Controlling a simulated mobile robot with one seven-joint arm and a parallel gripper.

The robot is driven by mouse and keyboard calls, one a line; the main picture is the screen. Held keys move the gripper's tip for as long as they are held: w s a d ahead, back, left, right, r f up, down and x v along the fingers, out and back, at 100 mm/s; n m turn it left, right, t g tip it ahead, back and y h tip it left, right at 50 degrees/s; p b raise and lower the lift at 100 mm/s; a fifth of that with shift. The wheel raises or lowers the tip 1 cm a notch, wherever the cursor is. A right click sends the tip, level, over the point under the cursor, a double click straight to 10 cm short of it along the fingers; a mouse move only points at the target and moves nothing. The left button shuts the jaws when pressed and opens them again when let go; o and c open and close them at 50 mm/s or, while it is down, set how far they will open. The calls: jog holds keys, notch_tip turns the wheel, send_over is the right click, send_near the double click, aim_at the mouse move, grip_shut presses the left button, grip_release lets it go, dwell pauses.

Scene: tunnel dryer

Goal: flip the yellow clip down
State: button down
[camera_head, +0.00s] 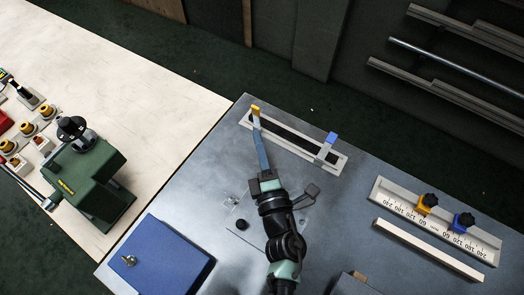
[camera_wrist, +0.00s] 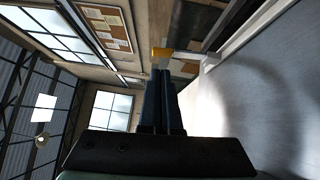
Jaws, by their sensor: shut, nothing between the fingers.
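The yellow clip (camera_head: 256,110) stands at the far left end of a pale slotted frame (camera_head: 331,165) on the grey metal table. In the wrist view the yellow clip (camera_wrist: 161,54) shows just past my fingertips. My gripper (camera_head: 257,128) is shut and empty, its long blue-grey fingers pointing at the clip. The fingertips (camera_wrist: 161,72) look very close to the clip; I cannot tell whether they touch. The fingers hide part of the clip's base. A blue clip (camera_head: 332,138) stands upright at the right end of the same frame.
A blue box (camera_head: 160,258) sits at front left. A green machine (camera_head: 85,182) stands on the wooden bench at left. The table between is mostly clear.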

aim_at(257, 117)
jog(key=w, duration=0.3)
jog(key=w+a, duration=0.1)
jog(key=w, duration=0.1)
jog(key=shift+r+b, duration=0.15)
jog(key=shift+b, duration=0.15)
jog(key=shift+d+r+p, duration=0.1)
jog(key=shift+r+p, duration=0.15)
jog(key=shift+p, duration=0.6)
